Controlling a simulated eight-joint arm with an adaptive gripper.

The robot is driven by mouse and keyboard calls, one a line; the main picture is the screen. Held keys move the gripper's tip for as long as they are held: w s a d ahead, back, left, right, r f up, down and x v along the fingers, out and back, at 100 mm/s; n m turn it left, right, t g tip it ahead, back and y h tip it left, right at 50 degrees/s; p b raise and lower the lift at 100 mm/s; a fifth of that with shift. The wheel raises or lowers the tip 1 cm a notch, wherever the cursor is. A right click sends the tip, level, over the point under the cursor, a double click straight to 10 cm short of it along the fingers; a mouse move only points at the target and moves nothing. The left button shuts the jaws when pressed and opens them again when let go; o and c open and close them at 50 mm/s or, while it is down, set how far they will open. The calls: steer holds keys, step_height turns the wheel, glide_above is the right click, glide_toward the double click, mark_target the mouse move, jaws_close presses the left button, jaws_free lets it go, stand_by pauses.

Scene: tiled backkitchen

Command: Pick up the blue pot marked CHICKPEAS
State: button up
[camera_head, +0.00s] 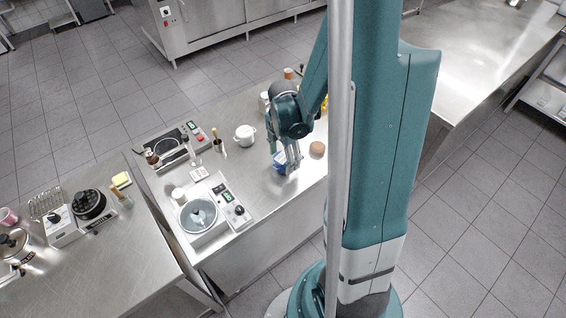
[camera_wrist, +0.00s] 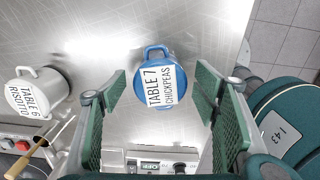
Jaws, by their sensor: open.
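The blue pot (camera_wrist: 167,82) stands on the steel counter (camera_wrist: 100,45), with a white label reading "TABLE 7 CHICKPEAS" over most of its top. A loop handle shows at its upper edge in the wrist view. My gripper (camera_wrist: 161,96) is open and empty, with one green-padded finger on each side of the pot in the wrist view. I cannot tell whether the fingers reach down to its height. In the head view the blue pot (camera_head: 280,161) is partly hidden behind my gripper (camera_head: 289,165).
A white pot (camera_wrist: 40,92) labelled "TABLE 6 RISOTTO" stands left of the blue pot. A brown round object (camera_head: 317,148) sits close by on the right. The counter's edge is near.

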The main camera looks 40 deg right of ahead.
steer(key=shift+f, duration=0.3)
steer(key=shift+c, duration=0.5)
steer(key=c, duration=1)
